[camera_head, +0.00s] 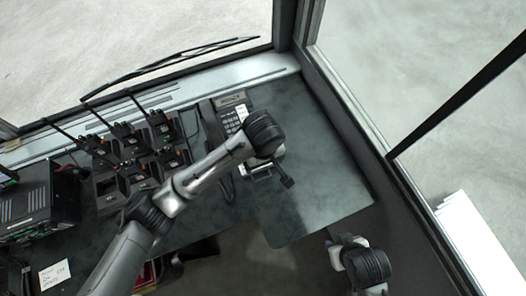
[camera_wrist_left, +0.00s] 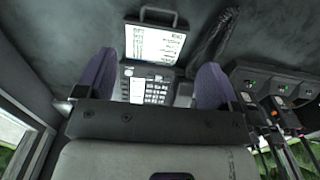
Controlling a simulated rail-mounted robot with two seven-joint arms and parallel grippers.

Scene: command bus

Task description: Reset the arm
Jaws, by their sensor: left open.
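My left arm reaches across the dark desk in the head view, and its gripper (camera_head: 265,168) is over the desk near the phone (camera_head: 231,117). In the left wrist view the left gripper (camera_wrist_left: 157,62) has its two purple fingers spread wide with nothing held between them. Beyond them lie the phone keypad (camera_wrist_left: 157,90) and a white printed panel (camera_wrist_left: 158,45). My right gripper (camera_head: 346,242) is beyond the desk's right end at the lower right in the head view; its fingers are too small to judge.
Several handheld radios in chargers (camera_head: 130,150) stand left of the phone. A black equipment box (camera_head: 38,205) and a handwritten note (camera_head: 55,273) are at the far left. Window frames (camera_head: 290,35) bound the desk. The desk's right part (camera_head: 325,190) is bare.

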